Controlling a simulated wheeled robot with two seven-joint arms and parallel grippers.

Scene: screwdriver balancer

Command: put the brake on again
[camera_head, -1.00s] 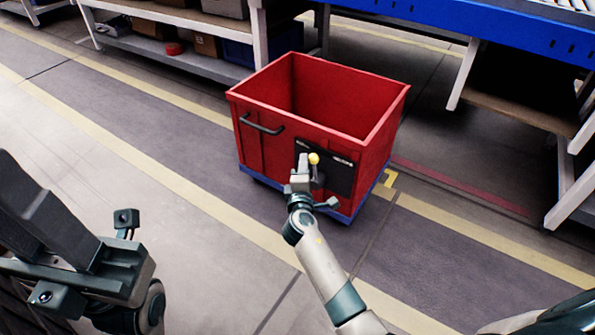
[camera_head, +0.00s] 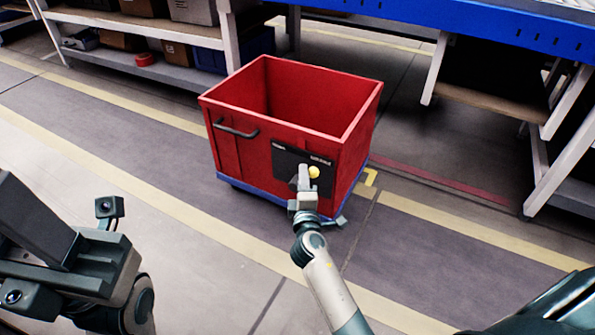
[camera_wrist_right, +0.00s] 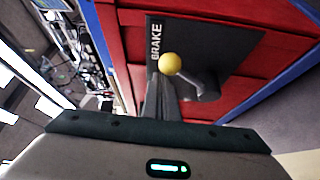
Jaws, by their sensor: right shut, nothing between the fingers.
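The brake lever's yellow knob (camera_head: 314,172) shows at the front of a red cart (camera_head: 238,157). In the right wrist view the knob (camera_wrist_right: 171,64) sits on a grey arm (camera_wrist_right: 192,77) that leans toward the word BRAKE on the black plate (camera_wrist_right: 228,40). In the head view this plate (camera_head: 287,163) has labels too small to read. My right gripper (camera_head: 304,172) is shut and empty, its fingers just left of the knob; I cannot tell whether they touch it. My left gripper (camera_head: 65,250) is at the lower left, away from the cart; its jaws are unclear.
The cart stands on a blue base (camera_head: 262,198) on the grey floor. It has a dark handle (camera_head: 236,131). Shelving (camera_head: 140,65) and a blue-edged bench (camera_head: 420,28) stand behind. The floor left of the cart is clear.

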